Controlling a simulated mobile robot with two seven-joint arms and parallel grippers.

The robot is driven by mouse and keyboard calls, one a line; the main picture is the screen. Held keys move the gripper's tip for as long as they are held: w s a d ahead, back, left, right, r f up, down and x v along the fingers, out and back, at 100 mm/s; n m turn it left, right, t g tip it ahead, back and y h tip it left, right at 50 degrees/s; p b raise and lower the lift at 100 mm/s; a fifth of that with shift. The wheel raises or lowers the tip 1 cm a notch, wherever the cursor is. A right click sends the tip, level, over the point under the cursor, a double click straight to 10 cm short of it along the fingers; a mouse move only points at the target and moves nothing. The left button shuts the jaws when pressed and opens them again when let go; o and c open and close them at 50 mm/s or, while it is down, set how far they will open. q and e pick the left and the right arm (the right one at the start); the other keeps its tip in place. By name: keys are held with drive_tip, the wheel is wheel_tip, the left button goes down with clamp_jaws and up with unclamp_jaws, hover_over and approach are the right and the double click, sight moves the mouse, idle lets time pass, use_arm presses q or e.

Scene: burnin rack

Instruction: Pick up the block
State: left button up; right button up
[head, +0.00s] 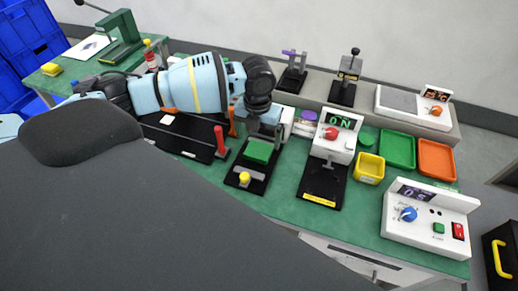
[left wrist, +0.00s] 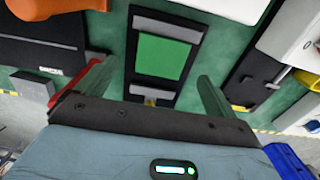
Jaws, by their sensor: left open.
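The green block (head: 258,151) lies in a black fixture (head: 243,170) on the green bench top; the fixture has a yellow knob at its near end. The block also shows in the left wrist view (left wrist: 163,57), between grey metal parts of the fixture. My left gripper (head: 266,130) is above the far side of the block. In the left wrist view my left gripper (left wrist: 155,72) is open, with one finger on each side of the fixture and nothing between them. Contact with the block cannot be seen. My right gripper is not in view.
A white device with a lit display (head: 335,137) on a black base stands right of the fixture. A black plate with a red post (head: 219,141) is to the left. Yellow (head: 370,168), green (head: 397,150) and orange (head: 436,160) trays and a control box (head: 430,222) stand farther right.

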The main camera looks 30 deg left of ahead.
sight(259, 150)
use_arm(q)
drive_tip(key=shift+d+f, duration=0.1)
drive_tip(key=shift+f, duration=2.55)
drive_tip(key=shift+c, duration=0.2)
drive_tip(key=c, duration=1.1)
drive_tip(key=shift+r, duration=5.05)
drive_tip(key=shift+c, duration=0.2)
